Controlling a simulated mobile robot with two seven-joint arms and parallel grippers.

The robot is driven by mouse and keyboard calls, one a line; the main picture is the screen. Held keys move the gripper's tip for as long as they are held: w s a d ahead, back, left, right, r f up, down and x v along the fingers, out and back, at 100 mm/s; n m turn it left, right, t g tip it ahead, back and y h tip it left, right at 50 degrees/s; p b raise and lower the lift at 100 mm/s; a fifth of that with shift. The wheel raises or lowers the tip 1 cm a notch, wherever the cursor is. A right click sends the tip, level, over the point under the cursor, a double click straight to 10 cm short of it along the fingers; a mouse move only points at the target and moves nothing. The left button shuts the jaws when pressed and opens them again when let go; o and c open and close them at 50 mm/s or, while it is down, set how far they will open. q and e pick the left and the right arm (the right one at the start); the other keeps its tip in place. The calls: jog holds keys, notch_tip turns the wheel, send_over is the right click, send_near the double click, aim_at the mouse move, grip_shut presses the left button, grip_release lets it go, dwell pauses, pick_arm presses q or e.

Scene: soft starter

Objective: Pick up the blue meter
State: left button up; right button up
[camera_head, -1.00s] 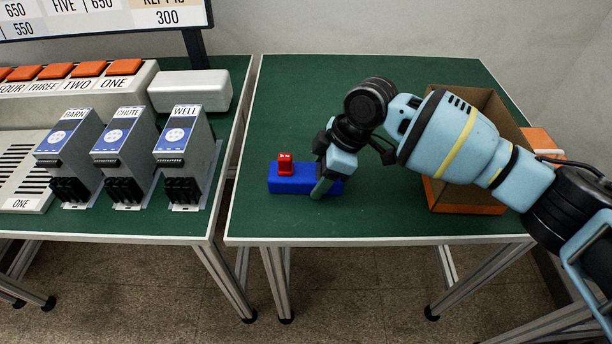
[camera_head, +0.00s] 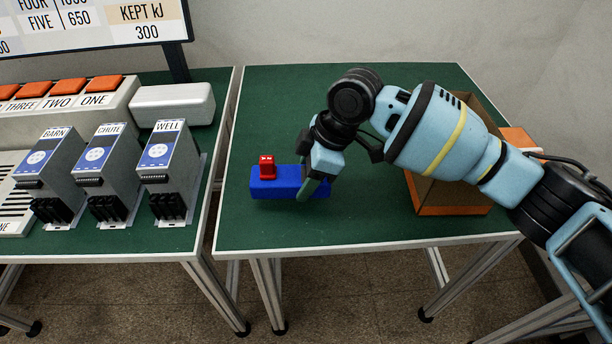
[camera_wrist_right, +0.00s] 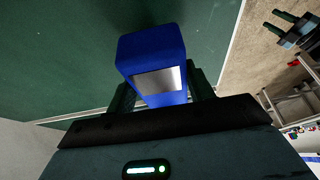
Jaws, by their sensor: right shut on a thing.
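The blue meter (camera_head: 264,187) is a long blue box over the left part of the right-hand green table (camera_head: 300,226). A small red block with white marks (camera_head: 267,167) shows at its top left. My right gripper (camera_head: 307,188) is shut on the meter's right end. The right wrist view shows the meter (camera_wrist_right: 150,48) between the two dark fingers, with a grey screen facing the camera. The meter looks slightly raised, but the gap below it is hard to judge. My left gripper (camera_wrist_right: 279,22) seems to show small at the right wrist view's upper right, fingers apart and empty.
An open cardboard box with an orange base (camera_head: 450,211) stands right of the meter, under my right arm. The left table holds several grey units, including WELL (camera_head: 170,170), orange buttons (camera_head: 102,83) and a white block (camera_head: 172,105). A gap separates the tables.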

pick_arm(q)
jog(key=shift+w+r+p, duration=0.15)
jog(key=shift+r+p, duration=0.25)
jog(key=shift+r, duration=0.1)
pick_arm(e)
jog(key=s+r, duration=0.1)
jog(key=s, duration=1.3)
jog(key=shift+s+a+r, duration=0.15)
jog(key=shift+s+a, duration=0.1)
jog(key=shift+a, duration=0.1)
jog(key=shift+w+d, duration=0.15)
jog(key=shift+w, duration=4)
jog(key=shift+w+d, duration=0.2)
jog(key=shift+w, duration=2.05)
pick_arm(q)
jog(key=shift+f, duration=0.25)
pick_arm(e)
jog(key=shift+w, duration=1.65)
jog(key=shift+d, duration=0.1)
